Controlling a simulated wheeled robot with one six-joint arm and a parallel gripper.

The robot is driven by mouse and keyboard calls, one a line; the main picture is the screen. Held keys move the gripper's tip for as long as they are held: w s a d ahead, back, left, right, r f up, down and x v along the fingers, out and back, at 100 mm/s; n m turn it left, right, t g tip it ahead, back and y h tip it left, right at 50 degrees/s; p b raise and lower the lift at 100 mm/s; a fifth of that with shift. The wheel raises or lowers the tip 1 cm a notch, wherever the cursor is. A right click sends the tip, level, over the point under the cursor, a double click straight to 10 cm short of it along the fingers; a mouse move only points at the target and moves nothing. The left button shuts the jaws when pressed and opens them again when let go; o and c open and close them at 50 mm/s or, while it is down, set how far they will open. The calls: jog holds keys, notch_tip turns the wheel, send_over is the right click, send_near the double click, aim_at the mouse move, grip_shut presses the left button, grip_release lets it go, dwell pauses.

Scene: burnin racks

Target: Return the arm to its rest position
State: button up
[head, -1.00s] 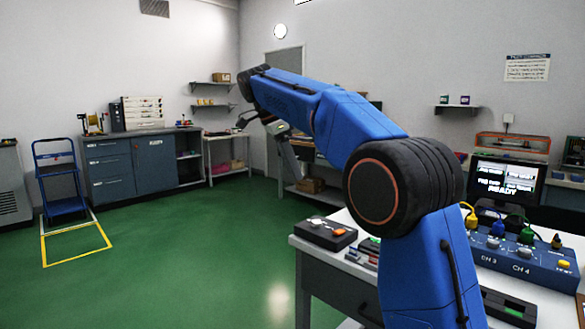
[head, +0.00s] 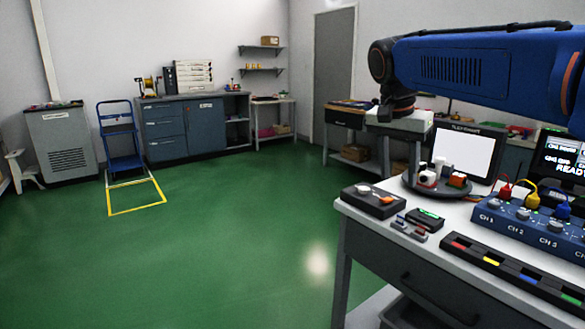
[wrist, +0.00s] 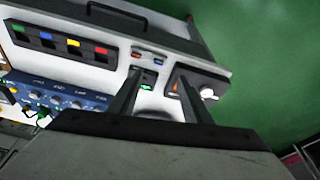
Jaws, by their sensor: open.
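My blue arm (head: 465,65) spans the upper right of the head view, its dark wrist joint bent down above the bench. My gripper (wrist: 158,76) shows in the wrist view, with two dark fingers apart and nothing held between them. It points down over the grey-white bench (head: 455,235). Beyond the fingertips lie a small dark unit with a green light (wrist: 146,86) and a black box with an orange button and white knob (wrist: 200,88). In the head view the fingers cannot be made out against the wrist and the things behind.
The bench holds a blue channel box (head: 525,222) with coloured plugs, a black strip with coloured marks (head: 510,268), a round dark tray (head: 418,188) with small parts, and a screen (head: 466,152). A blue cart (head: 120,145) stands far left. Green floor (head: 240,240) is clear.

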jog(key=s+d+f+n+t+y, duration=0.2)
jog(key=s+f+n, duration=0.7)
jog(key=s+f, duration=1.4)
jog(key=s+d, duration=0.2)
jog(key=shift+s+d+f+t, duration=0.15)
jog(key=shift+s+f+t, duration=0.15)
jog(key=shift+f+t, duration=0.1)
dwell(0.4)
